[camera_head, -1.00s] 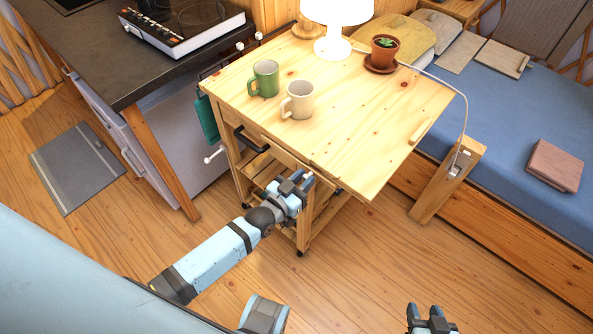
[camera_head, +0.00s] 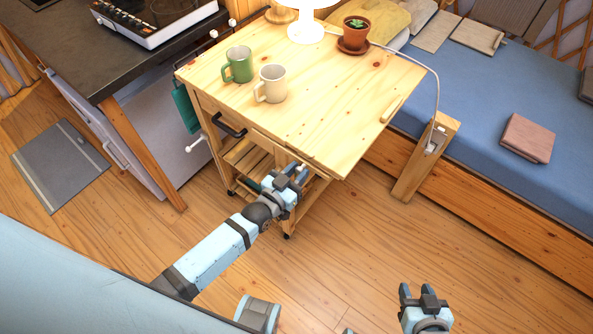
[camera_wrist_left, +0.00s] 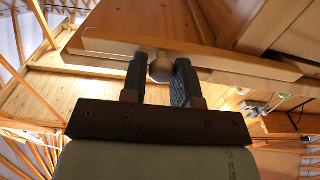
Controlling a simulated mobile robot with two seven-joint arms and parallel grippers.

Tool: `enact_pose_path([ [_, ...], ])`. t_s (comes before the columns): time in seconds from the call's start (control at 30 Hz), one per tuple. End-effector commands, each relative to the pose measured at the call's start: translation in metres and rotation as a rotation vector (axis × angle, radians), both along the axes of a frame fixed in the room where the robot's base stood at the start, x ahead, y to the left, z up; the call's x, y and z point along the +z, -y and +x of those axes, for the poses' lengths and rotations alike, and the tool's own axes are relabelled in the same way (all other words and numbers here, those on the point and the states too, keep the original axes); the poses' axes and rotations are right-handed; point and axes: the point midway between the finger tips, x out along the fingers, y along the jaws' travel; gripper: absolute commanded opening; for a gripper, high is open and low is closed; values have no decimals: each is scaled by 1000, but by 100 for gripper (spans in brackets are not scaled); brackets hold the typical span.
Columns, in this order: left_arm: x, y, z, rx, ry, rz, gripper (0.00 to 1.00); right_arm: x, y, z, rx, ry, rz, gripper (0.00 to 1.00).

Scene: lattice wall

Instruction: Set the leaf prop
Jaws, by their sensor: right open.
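The wooden trolley table (camera_head: 330,110) has a flat top, with its front edge facing me. My left gripper (camera_head: 296,174) is at this front edge, just below the top. In the left wrist view, its two fingers (camera_wrist_left: 161,82) are on either side of a small round wooden knob (camera_wrist_left: 161,67) and look closed against it. The knob sits by a pale wooden bar (camera_wrist_left: 235,66) under the tabletop. I cannot tell from the head view whether this bar is the leaf prop. My right gripper (camera_head: 424,292) is open and empty above the floor at the lower right.
A green mug (camera_head: 238,64), a beige mug (camera_head: 271,84), a lamp (camera_head: 305,28) and a potted plant (camera_head: 355,30) stand on the table. A counter (camera_head: 70,50) is at the left. Floor in front is clear.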

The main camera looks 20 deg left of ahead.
Motion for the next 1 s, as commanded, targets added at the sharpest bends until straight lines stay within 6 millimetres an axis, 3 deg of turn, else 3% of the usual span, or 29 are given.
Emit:
enact_pose_path([
  [0.03,-1,4,-2,-4,-3,-3,38,0,0,0,0,0,0,45],
  [0.1,-1,3,-2,-4,-3,-2,49,0,0,0,0,0,0,45],
  [0.47,-1,-1,-7,-1,-3,-1,49,1,2,1,-3,2,-1,45],
  [1.0,-1,-33,-111,-3,-4,0,49,-4,2,1,-3,-1,1,45],
])
